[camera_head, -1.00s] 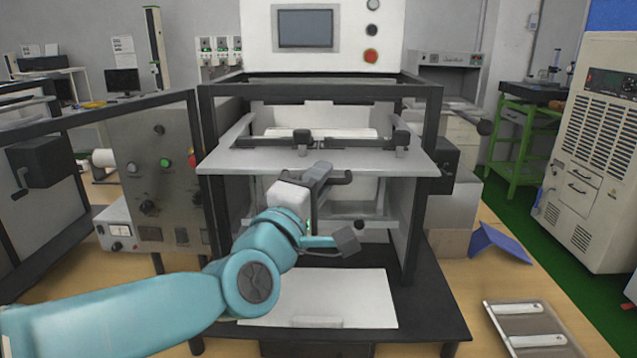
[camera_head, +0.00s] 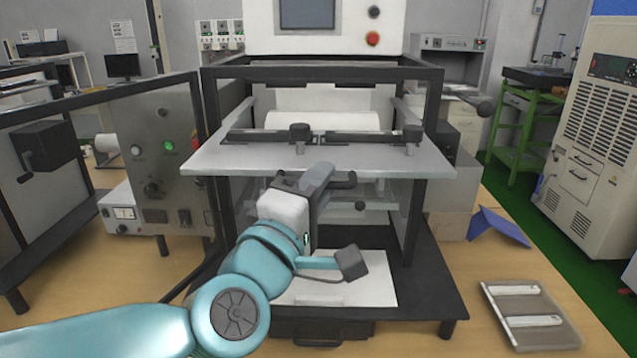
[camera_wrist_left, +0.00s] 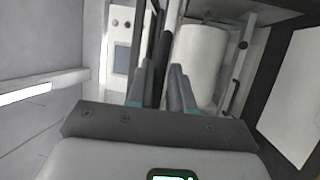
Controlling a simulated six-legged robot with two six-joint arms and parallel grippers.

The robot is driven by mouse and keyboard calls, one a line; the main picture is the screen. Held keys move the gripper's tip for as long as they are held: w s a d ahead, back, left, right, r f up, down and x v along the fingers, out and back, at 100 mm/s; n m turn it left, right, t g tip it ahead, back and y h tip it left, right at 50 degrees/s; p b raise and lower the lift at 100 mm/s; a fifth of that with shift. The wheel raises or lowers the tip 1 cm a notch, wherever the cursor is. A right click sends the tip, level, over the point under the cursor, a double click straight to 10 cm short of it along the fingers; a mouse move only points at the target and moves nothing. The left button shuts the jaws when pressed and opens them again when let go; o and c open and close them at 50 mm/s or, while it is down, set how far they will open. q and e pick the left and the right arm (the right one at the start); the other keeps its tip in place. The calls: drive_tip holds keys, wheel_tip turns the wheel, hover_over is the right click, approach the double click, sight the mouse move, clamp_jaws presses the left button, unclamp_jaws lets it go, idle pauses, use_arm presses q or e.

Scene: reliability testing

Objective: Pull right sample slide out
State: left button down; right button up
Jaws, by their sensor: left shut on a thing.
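The right sample slide appears to be the grey plate (camera_head: 225,160) sticking out of the black-framed machine. It carries two dark bars with upright knobs. My left gripper (camera_head: 318,178) is at the middle of its front edge, shut on the dark handle (camera_head: 344,184) below that edge. The wrist hides part of the handle. In the left wrist view the fingers (camera_wrist_left: 164,75) close on a dark upright bar (camera_wrist_left: 153,60), with a white cylinder (camera_wrist_left: 200,60) beyond. My right gripper is out of view.
The machine's black frame (camera_head: 430,105) stands around the plate, with a white sheet (camera_head: 375,280) on its base. A second machine with a control panel (camera_head: 155,170) is at the left. A tray (camera_head: 496,312) with two white strips lies at the right front.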

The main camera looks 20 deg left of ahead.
use_arm(q)
drive_tip(key=shift+s+r, duration=0.1)
drive_tip(key=shift+r, duration=0.25)
drive_tip(key=c, duration=1.2)
unclamp_jaws()
drive_tip(key=shift+o, duration=0.2)
drive_tip(key=shift+s, duration=0.15)
drive_tip(key=shift+f, duration=0.1)
drive_tip(key=shift+f, duration=0.1)
drive_tip(key=s+a+f, duration=0.1)
drive_tip(key=s+f, duration=0.1)
drive_tip(key=s, duration=1.3)
drive_tip(key=shift+s+a+f, duration=0.35)
drive_tip(key=shift+s+a, duration=0.05)
